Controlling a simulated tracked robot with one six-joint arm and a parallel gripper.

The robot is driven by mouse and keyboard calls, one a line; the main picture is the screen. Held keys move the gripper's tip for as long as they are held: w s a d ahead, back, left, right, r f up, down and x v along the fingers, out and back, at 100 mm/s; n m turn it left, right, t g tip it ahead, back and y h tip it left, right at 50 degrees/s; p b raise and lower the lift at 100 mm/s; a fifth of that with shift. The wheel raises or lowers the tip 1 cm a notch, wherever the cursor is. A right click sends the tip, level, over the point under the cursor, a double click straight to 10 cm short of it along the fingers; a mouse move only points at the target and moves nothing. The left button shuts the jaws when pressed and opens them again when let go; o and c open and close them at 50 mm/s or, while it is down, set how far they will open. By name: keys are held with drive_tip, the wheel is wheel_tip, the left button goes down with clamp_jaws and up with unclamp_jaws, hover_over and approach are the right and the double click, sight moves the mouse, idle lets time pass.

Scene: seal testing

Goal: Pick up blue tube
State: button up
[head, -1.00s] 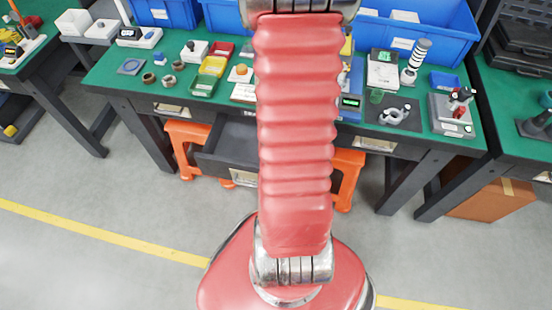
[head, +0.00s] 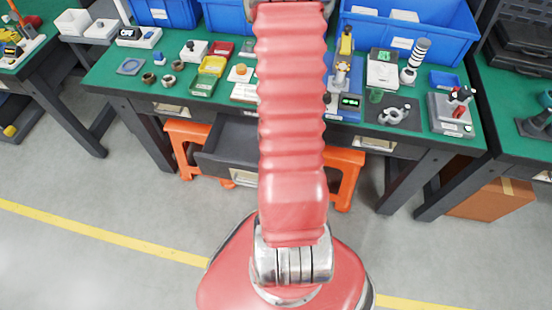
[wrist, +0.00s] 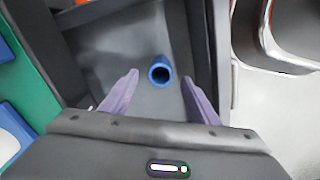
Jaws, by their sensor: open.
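The blue tube (wrist: 160,72) shows in the wrist view as a short, hollow blue cylinder with its open end toward the camera. It is on the grey floor of the open drawer (wrist: 116,52). My gripper (wrist: 160,84) is open, with one purple-grey finger on each side of the tube and visible gaps between. I cannot tell the height of the fingertips above the drawer floor. In the head view my red arm hides my gripper and the tube, and the open drawer (head: 226,142) shows under the green bench.
The drawer's walls stand close around my fingers. The green workbench (head: 112,76) carries trays, blue bins (head: 410,27) and test devices. An orange stool (head: 345,172) stands beneath it.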

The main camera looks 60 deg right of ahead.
idle(0.3)
drive_tip(key=shift+f, duration=2.65)
drive_tip(key=c, duration=1.1)
drive_tip(key=shift+r, duration=0.1)
drive_tip(key=shift+r, duration=4.95)
